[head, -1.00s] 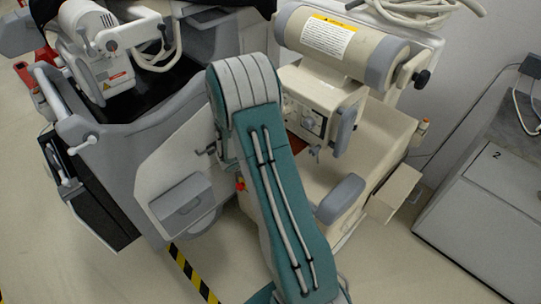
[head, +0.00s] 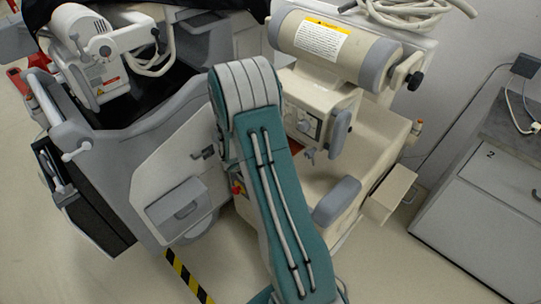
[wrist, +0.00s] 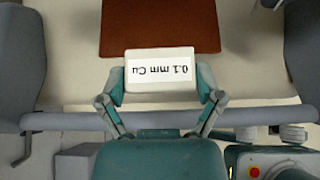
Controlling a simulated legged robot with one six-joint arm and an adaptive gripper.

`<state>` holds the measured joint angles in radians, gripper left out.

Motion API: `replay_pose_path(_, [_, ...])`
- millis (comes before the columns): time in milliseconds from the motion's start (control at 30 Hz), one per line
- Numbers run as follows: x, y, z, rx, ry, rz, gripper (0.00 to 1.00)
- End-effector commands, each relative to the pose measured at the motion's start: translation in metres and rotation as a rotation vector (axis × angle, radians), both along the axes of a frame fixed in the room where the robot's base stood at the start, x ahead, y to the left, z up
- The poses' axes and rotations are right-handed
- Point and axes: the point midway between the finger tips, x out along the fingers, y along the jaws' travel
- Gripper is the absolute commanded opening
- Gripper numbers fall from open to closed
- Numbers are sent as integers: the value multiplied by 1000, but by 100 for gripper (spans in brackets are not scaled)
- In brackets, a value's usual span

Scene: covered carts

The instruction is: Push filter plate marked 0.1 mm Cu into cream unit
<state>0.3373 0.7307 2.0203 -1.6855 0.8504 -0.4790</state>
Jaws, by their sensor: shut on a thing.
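The filter plate is a red-brown sheet (wrist: 160,28) with a pale tab (wrist: 160,72) reading "0.1 mm Cu", upside down in the wrist view. My gripper (wrist: 161,88) is shut on the tab, one finger at each side. The sheet points away from my gripper and its far end is cut off by the picture's top edge. In the head view a small red-brown patch (head: 297,146) shows beside my arm, below the head of the cream unit (head: 305,118). My gripper is hidden behind my arm there. I cannot tell whether the plate touches the unit.
A grey unit with a white tube head (head: 103,47) stands at the left. A grey cabinet marked 2 (head: 490,190) stands at the right. A grey-topped armrest-like part (head: 337,200) is close to my arm. Open floor lies at the front.

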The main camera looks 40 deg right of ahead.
Motion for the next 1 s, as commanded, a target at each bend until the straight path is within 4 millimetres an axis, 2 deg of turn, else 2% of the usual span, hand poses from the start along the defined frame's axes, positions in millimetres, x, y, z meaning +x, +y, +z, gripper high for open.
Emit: replay_pose_path(1000, [1, -22, 0, -1, 0, -1, 28])
